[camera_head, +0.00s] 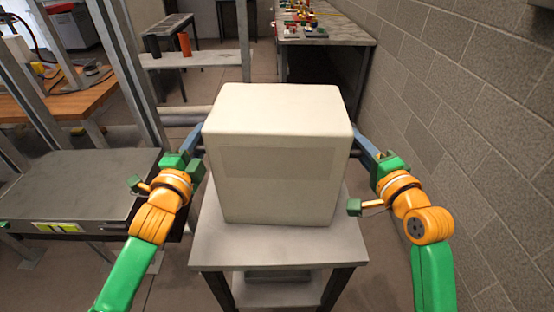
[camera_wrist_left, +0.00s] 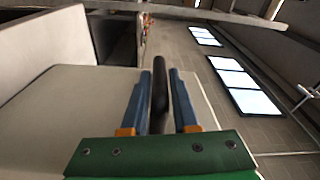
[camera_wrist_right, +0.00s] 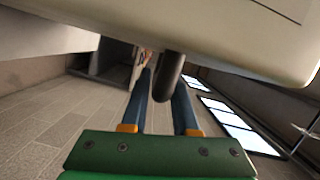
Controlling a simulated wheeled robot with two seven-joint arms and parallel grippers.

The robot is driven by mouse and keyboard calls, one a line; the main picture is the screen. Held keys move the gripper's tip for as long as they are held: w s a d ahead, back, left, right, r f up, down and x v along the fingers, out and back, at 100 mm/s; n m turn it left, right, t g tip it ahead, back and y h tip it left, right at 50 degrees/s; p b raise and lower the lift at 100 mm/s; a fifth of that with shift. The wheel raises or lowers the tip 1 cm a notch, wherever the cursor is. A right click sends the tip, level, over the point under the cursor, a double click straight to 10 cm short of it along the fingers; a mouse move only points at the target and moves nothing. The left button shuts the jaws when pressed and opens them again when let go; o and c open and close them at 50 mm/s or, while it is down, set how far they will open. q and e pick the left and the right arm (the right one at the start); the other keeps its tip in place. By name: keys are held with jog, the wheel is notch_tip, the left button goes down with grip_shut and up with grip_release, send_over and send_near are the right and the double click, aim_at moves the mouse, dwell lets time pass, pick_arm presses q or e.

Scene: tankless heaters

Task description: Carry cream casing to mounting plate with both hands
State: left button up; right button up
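The cream casing (camera_head: 275,160) is a large box with rounded edges, upright in the middle of the head view. It is over a grey stand top (camera_head: 280,248); whether it touches the top I cannot tell. My left gripper (camera_head: 197,148) is at its left side, with blue fingers closed around a dark handle (camera_wrist_left: 159,90). My right gripper (camera_head: 364,148) is at its right side, and its fingers are closed around another dark handle (camera_wrist_right: 167,80). The handles are mostly hidden in the head view. I cannot identify the mounting plate.
A grey low bench (camera_head: 75,185) with upright posts stands at left, close to my left arm. A brick wall (camera_head: 480,130) runs along the right. A table with several colored items (camera_head: 325,32) stands at the back. Some floor is free on the right.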

pick_arm(q)
grip_shut()
pick_arm(e)
grip_shut()
pick_arm(q)
jog(key=shift+r, duration=0.15)
dwell(0.7)
